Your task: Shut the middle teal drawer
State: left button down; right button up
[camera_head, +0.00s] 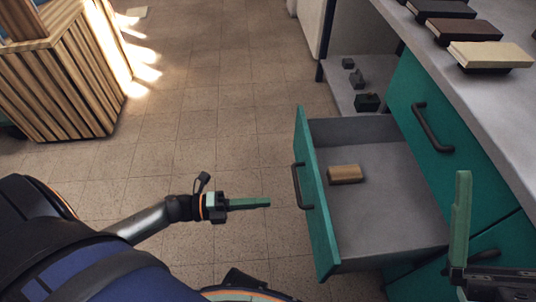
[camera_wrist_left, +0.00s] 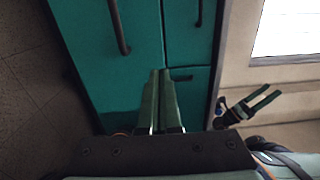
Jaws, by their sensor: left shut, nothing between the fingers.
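The teal drawer (camera_head: 317,215) stands pulled out from the cabinet in the head view, its grey inside showing. Its dark bar handle (camera_head: 301,187) is on the front, facing left. A tan block (camera_head: 345,173) lies inside. My left gripper (camera_head: 268,202) is shut and empty, left of the drawer front with a visible gap in the head view. In the left wrist view, my left gripper's fingers (camera_wrist_left: 159,75) are together, pointing toward teal fronts with dark handles. My right gripper (camera_wrist_left: 274,93) has its fingers apart; in the head view one finger (camera_head: 460,215) rises at the right edge.
Another teal front (camera_head: 425,135) with a bar handle is flush in the cabinet, right of the open drawer. The grey counter (camera_head: 500,125) carries several flat boxes. Small dark objects (camera_head: 367,102) sit on a low shelf behind. A slatted wooden unit (camera_head: 65,85) stands upper left. Tiled floor between is clear.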

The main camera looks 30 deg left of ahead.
aim_at(318, 197)
pick_arm(q)
jog(key=b+x, duration=0.1)
jog(key=x, duration=1)
jog(key=shift+w+d+b, duration=0.2)
jog(key=shift+b, duration=0.15)
pick_arm(e)
notch_tip(318, 197, down, 2)
jog(key=shift+w+f+m, duration=0.1)
jog(key=shift+m, duration=0.2)
jog(key=shift+a, duration=0.1)
